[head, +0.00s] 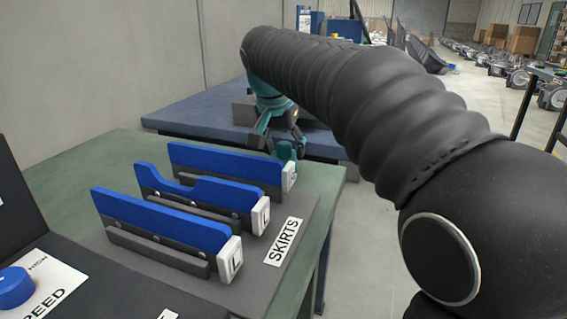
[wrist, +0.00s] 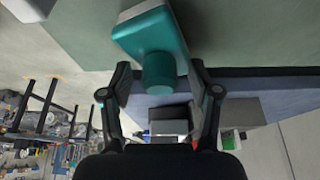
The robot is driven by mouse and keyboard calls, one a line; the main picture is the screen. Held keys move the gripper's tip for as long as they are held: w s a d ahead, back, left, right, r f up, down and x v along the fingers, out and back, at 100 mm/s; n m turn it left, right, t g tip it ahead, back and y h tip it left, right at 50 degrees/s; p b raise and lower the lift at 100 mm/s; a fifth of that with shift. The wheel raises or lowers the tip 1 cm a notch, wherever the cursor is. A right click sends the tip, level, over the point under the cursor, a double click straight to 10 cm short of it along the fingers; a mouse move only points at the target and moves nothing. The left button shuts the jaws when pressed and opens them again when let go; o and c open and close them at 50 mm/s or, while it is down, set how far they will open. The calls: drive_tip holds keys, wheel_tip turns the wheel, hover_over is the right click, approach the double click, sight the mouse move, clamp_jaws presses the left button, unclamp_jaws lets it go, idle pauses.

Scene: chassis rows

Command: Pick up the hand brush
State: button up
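A teal object with a rounded block and a short round handle, which looks like the hand brush (wrist: 147,38), is at the top middle of the wrist view, with a pale underside at its upper left. It lies at the green table's edge. In the head view a teal part (head: 286,152) shows below my gripper (head: 279,138), partly hidden by it. In the wrist view my gripper (wrist: 160,88) is open, its two fingers on either side of the handle's end, with a gap visible on both sides. Whether the fingers are level with the handle is unclear.
Several blue skirts (head: 160,219) with white end blocks stand on a grey board (head: 262,283) marked SKIRTS, on the green table (head: 92,158), close to my gripper. A blue bench (head: 190,116) with grey blocks lies behind. Open floor is at right.

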sight(284, 143)
clamp_jaws()
drive_tip(key=shift+r, duration=0.6)
wheel_tip(284, 143, up, 3)
drive_tip(key=shift+f+p, duration=0.15)
drive_tip(key=shift+p, duration=0.2)
drive_tip(key=s+d+r, duration=0.2)
drive_tip(key=d+r, duration=0.5)
drive_tip(key=d, duration=0.4)
drive_tip(key=shift+s+d, duration=0.25)
drive_tip(key=shift+r, duration=0.1)
